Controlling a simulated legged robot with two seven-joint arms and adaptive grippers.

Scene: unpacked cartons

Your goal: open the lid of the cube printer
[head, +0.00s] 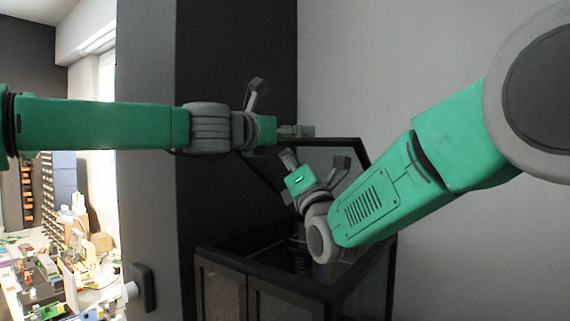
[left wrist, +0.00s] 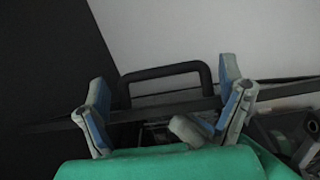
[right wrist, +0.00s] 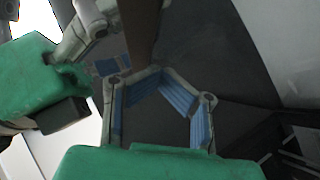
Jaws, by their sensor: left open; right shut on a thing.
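The cube printer (head: 262,276) is a black-framed box with dark panels, at the bottom middle of the head view. Its lid (head: 335,141) is a dark frame with a clear panel, raised and tilted above the box. A black handle (left wrist: 165,71) on the lid shows in the left wrist view. My left gripper (head: 283,107) is open at the lid's upper edge, its fingers on either side of the handle. My right gripper (head: 316,160) is lower, in front of the lid. In the right wrist view its fingers (right wrist: 163,78) close at the lid's dark bar; the exact contact is unclear.
A dark wall panel (head: 235,60) stands behind the left arm, and a grey wall (head: 430,60) lies behind the printer. A cluttered table (head: 60,270) shows at the far left beyond the wall edge. A dark wall fitting (head: 144,287) sits left of the printer.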

